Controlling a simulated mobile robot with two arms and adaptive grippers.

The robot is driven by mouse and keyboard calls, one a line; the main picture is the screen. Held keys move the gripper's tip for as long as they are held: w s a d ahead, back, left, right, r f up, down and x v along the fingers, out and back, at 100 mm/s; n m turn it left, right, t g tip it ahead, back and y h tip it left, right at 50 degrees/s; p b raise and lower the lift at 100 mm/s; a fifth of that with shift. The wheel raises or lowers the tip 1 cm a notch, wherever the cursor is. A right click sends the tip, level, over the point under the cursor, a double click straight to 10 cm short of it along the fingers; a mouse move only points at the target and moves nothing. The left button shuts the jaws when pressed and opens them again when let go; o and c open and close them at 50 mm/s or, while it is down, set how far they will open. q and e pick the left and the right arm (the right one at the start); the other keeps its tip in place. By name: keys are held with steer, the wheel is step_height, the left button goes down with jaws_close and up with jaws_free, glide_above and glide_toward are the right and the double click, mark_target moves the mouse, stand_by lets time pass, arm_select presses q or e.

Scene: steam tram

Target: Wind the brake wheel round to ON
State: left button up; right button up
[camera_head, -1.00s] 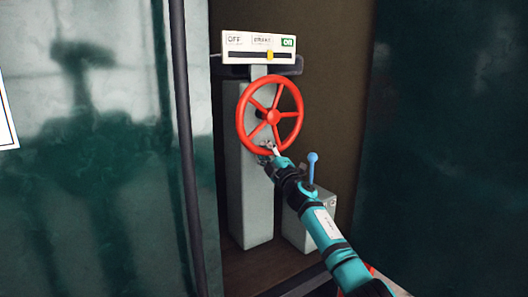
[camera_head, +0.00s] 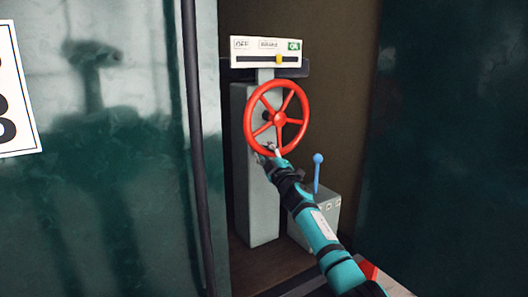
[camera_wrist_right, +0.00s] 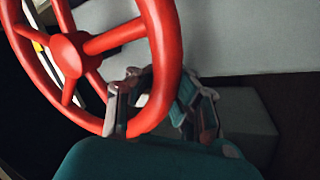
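The red brake wheel (camera_head: 303,122) stands upright on a grey column (camera_head: 263,205). Above it is a white indicator plate (camera_head: 240,60) with OFF at the left, a middle label and a green ON mark (camera_head: 294,45) at the right. The yellow pointer (camera_head: 278,59) stands right of the middle, short of the ON end. My right gripper (camera_head: 270,151) is at the bottom of the wheel. In the right wrist view its fingers (camera_wrist_right: 155,105) lie on both sides of the red rim (camera_wrist_right: 168,45) and appear closed on it. My left gripper is out of view.
A grey box (camera_head: 325,212) with a blue-knobbed lever (camera_head: 318,172) stands right of the column, close to my right arm. A dark vertical pole (camera_head: 193,150) and green panel (camera_head: 110,200) are at the left. A dark green wall (camera_head: 450,150) is at the right.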

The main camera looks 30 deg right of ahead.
steer(key=o, duration=0.8)
steer(key=shift+s+d+f, duration=0.1)
steer(key=shift+s+f, duration=0.2)
steer(key=shift+s, duration=0.25)
steer(key=shift+c, duration=0.2)
steer(key=shift+w, duration=0.25)
steer(key=v, duration=1.2)
steer(key=shift+s, duration=0.1)
